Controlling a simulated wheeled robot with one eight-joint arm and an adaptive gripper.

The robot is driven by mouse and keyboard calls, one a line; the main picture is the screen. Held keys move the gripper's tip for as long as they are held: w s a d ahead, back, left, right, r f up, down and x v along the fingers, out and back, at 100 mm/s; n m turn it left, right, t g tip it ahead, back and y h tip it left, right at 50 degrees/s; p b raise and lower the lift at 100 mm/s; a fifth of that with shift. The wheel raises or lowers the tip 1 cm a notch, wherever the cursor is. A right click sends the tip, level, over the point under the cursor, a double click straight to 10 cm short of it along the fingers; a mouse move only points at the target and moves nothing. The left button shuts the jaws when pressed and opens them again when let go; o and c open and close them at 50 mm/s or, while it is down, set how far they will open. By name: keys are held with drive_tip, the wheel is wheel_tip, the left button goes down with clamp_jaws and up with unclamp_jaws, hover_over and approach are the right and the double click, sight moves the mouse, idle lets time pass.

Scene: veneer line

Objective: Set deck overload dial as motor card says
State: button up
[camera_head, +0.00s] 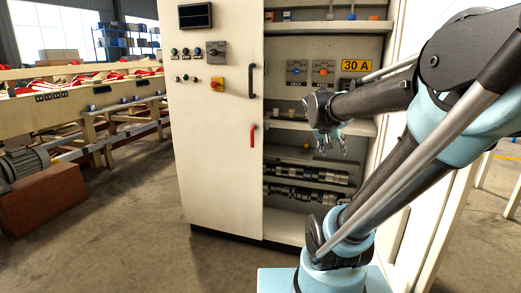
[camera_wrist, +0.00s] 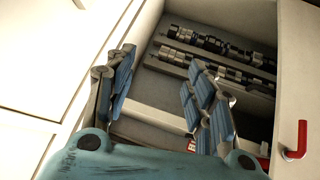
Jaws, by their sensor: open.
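Two dials sit side by side on a panel inside the open cabinet in the head view: a blue dial (camera_head: 297,70) on the left and an orange dial (camera_head: 323,70) on the right. The small labels and pointer settings are too small to read surely. A yellow card (camera_head: 356,66) reading "30 A" is right of the orange dial. My gripper (camera_head: 331,143) is below the dials, in front of the cabinet, with its fingers pointing down. In the wrist view my gripper (camera_wrist: 163,95) is open and empty. The dials are not in the wrist view.
The cabinet door (camera_head: 217,140) carries a black handle (camera_head: 252,81) and a red handle (camera_head: 253,134); the red handle also shows in the wrist view (camera_wrist: 298,140). Component rows (camera_wrist: 220,45) lie lower inside. A conveyor (camera_head: 80,107) with a motor stands left. Floor before the door is clear.

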drive_tip(key=s+a+f+n+g+y, duration=0.2)
drive_tip(key=s+a+f, duration=0.2)
drive_tip(key=s+f, duration=0.3)
drive_tip(key=s+a+f+n+g+y, duration=0.2)
drive_tip(key=s+f, duration=0.6)
drive_tip(key=s, duration=0.4)
drive_tip(key=shift+s+a+f+n+y, duration=0.3)
drive_tip(key=shift+a+y, duration=0.3)
drive_tip(key=shift+a, duration=0.55)
drive_tip(key=c, duration=0.4)
drive_tip(key=shift+a, duration=0.1)
